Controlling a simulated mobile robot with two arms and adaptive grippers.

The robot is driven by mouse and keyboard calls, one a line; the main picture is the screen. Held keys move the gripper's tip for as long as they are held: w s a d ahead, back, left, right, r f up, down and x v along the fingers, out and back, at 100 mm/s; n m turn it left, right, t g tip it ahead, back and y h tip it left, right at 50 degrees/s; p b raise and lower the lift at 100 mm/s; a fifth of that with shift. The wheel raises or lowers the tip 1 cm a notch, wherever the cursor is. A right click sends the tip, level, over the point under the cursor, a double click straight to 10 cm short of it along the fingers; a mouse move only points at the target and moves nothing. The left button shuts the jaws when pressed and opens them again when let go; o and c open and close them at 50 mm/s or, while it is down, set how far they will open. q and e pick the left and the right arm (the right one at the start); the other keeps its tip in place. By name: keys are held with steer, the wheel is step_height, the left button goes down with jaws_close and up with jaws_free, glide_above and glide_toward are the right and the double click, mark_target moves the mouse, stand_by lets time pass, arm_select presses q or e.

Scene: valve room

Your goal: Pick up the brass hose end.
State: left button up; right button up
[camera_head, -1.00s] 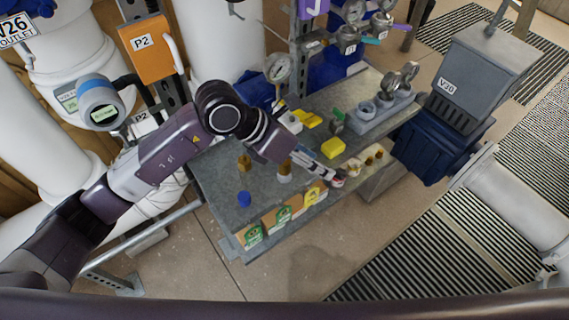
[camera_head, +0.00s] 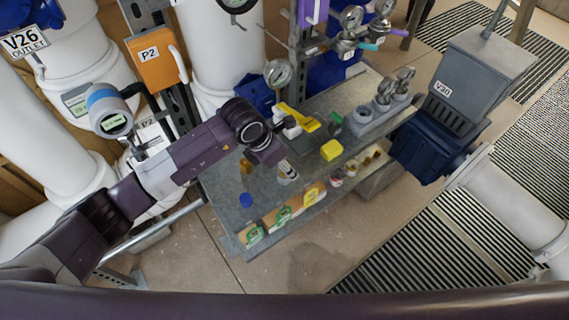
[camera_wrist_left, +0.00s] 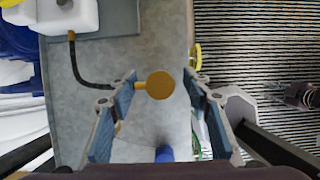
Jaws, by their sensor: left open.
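A brass piece (camera_wrist_left: 160,85) with a round flat top and a short side stub shows in the left wrist view, between the fingertips of my left gripper (camera_wrist_left: 160,80). The fingers are open, one on each side; I cannot tell whether the left one touches the stub. In the head view my left gripper (camera_head: 287,173) points down over the grey bench, mostly hidden by its wrist. A brass fitting (camera_head: 246,165) stands on the bench left of the wrist, partly hidden. I cannot tell for certain which brass piece is the hose end. My right gripper is not in view.
A blue cap (camera_head: 246,200) stands near the bench's front left. Small brass parts (camera_head: 367,162) lie on the lower ledge.

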arm_select(q)
steer(key=shift+f, duration=0.1)
steer(key=shift+c, duration=0.3)
steer(key=c, duration=1)
steer(key=shift+r, duration=0.2)
steer(key=shift+c, duration=0.2)
steer(key=shift+w+r+b, duration=0.1)
steer(key=shift+r+b, duration=0.3)
steer(key=shift+r, duration=0.25)
step_height(320, 180, up, 18)
steer(key=b, duration=0.5)
steer(key=shift+r, duration=0.2)
